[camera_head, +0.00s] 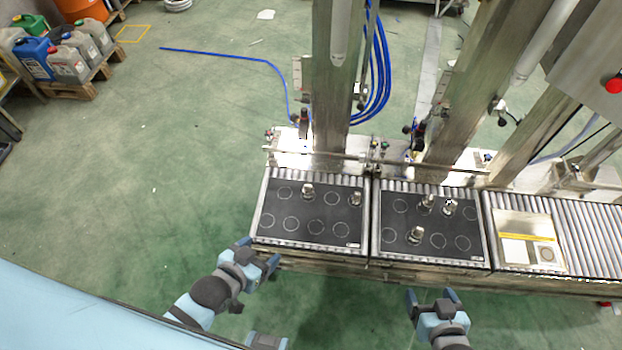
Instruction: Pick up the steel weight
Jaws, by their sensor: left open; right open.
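Several small steel weights stand upright on two black mats with white circle outlines. On the left mat (314,208), one weight (308,191) stands near the back middle and another (355,199) near the back right corner. On the right mat (436,225), two weights (428,202) (450,207) stand at the back and one (416,234) nearer the front. My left gripper (260,253) is open and empty by the left mat's front left corner. My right gripper (432,294) is open and empty, in front of the right mat, apart from the weights.
The mats lie on a roller conveyor (592,240), with a beige panel (530,225) to their right. Steel columns (340,80) and blue hoses rise behind. A red button (614,85) is at the upper right. Canisters (70,62) stand on a pallet at upper left. The green floor at left is mostly clear.

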